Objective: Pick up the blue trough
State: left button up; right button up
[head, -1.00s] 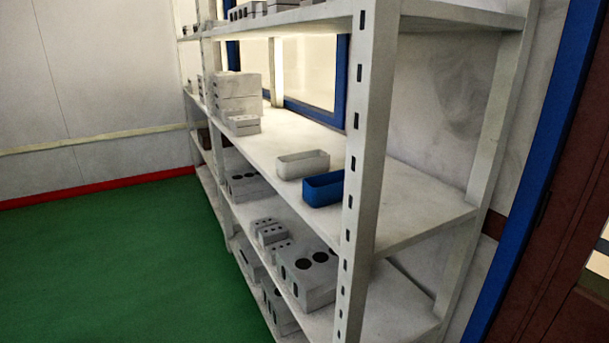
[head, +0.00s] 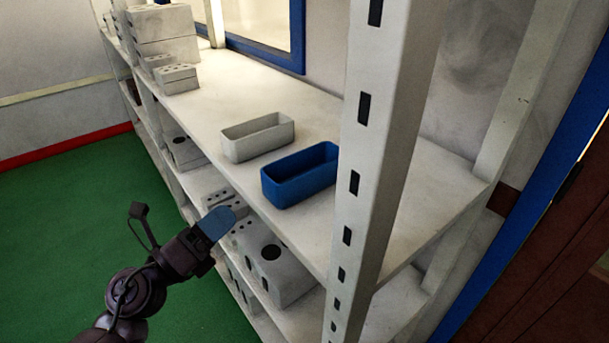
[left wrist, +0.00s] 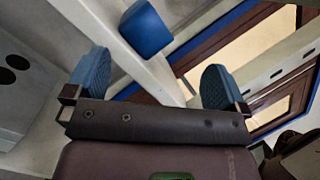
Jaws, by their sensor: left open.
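The blue trough (head: 300,176) is an open oblong box on the middle shelf of the white rack, near the shelf's front edge and just left of the front post. It also shows in the left wrist view (left wrist: 146,27), beyond the fingers at the top. My left gripper (head: 216,222) is in front of the rack, below and to the left of the trough and apart from it. In the left wrist view its two blue fingers (left wrist: 155,82) are spread wide with nothing between them. My right gripper is not in view.
A white trough (head: 257,137) stands on the same shelf, close to the left of the blue one. The rack's front post (head: 385,150) rises just right of the blue trough. Grey blocks (head: 178,78) stand farther left; a block with holes (head: 272,262) sits on the shelf below.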

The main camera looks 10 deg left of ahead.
aim_at(285, 171)
pick_arm(q)
jog(key=w+d+r+m+g, duration=0.1)
jog(key=w+d+m, duration=0.2)
jog(key=w+d+r+m+g, duration=0.1)
jog(key=w+d+m, duration=0.2)
jog(key=w+m, duration=0.1)
jog(key=w+d+r+m+g, duration=0.1)
jog(key=w+d+m+g, duration=0.1)
jog(key=w+d+m, duration=0.1)
jog(key=shift+w+d+m, duration=0.2)
jog(key=shift+w+m, duration=0.05)
jog(key=shift+m, duration=0.05)
dwell(0.4)
jog(key=shift+c, duration=0.2)
jog(key=shift+r, duration=0.1)
jog(key=c, duration=0.9)
